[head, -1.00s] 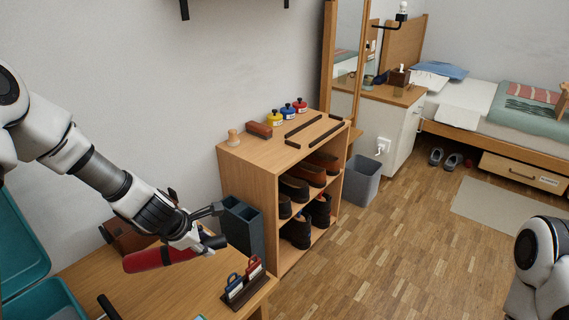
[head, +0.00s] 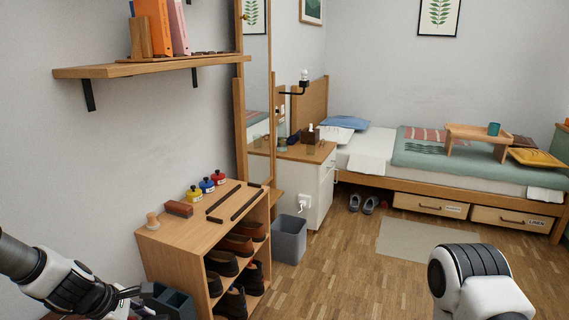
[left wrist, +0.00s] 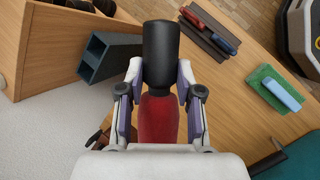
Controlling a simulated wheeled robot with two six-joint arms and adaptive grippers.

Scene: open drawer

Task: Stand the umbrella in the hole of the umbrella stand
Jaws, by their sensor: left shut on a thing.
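The folded umbrella, with a red body (left wrist: 158,120) and a black handle (left wrist: 161,52), is held between the fingers of my left gripper (left wrist: 161,88) in the left wrist view. My left gripper is shut on it near where the handle meets the red part. The dark blue-grey umbrella stand (left wrist: 115,56) is left of the handle, apart from it, with openings at one end. In the head view the stand (head: 172,301) shows partly at the bottom edge, beside the shoe rack. My right gripper is not in view; only part of that arm shows.
A wooden shoe rack (head: 158,256) with shoes stands behind the stand. A grey bin (head: 290,240) is beyond it. Open floor lies at right.

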